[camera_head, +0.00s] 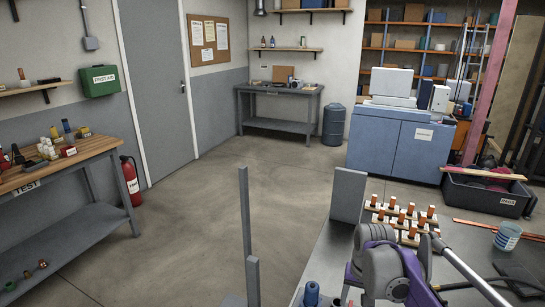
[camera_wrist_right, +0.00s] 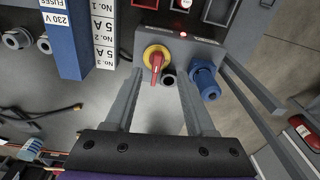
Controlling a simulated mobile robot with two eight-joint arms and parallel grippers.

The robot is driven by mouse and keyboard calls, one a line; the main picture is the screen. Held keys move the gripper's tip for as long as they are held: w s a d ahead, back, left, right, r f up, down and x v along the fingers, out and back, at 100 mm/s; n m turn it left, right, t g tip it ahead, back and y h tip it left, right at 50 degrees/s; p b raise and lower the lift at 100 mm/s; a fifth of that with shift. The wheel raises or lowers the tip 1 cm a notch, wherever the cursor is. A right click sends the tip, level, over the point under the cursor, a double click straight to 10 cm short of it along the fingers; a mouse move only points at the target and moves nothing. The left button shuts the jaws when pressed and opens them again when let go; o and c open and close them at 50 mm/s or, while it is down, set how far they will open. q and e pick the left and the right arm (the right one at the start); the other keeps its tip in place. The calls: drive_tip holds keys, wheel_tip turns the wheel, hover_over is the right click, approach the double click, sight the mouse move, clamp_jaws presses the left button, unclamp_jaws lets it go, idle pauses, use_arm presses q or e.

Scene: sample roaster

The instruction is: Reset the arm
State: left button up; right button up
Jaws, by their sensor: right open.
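My right arm (camera_head: 385,268), grey and purple, reaches in at the lower right of the head view over the grey bench. Its gripper shows in the right wrist view (camera_wrist_right: 160,82), with its two grey fingers apart and nothing held between them. A red rotary handle on a yellow disc (camera_wrist_right: 156,58) lies just ahead, around the left fingertip and the gap. I cannot tell whether the fingers touch it. A blue round connector (camera_wrist_right: 205,80) sits right of the right finger. My left gripper is not in view.
A blue FUSES box (camera_wrist_right: 65,35) and white labelled strips (camera_wrist_right: 103,30) stand left of the switch. In the head view, a grey upright panel (camera_head: 348,195), wooden blocks with copper-coloured pieces (camera_head: 405,215) and a striped cup (camera_head: 507,236) are near the arm. The floor (camera_head: 270,170) behind is clear.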

drive_tip(key=s+a+n+t+p, duration=0.2)
drive_tip(key=s, duration=0.9)
drive_tip(key=s+a+n+t+p, duration=0.2)
drive_tip(key=s, duration=0.9)
drive_tip(key=shift+a+f+p, duration=0.35)
drive_tip(key=shift+f+p, duration=0.05)
drive_tip(key=shift+f, duration=0.05)
drive_tip(key=shift+s, duration=0.1)
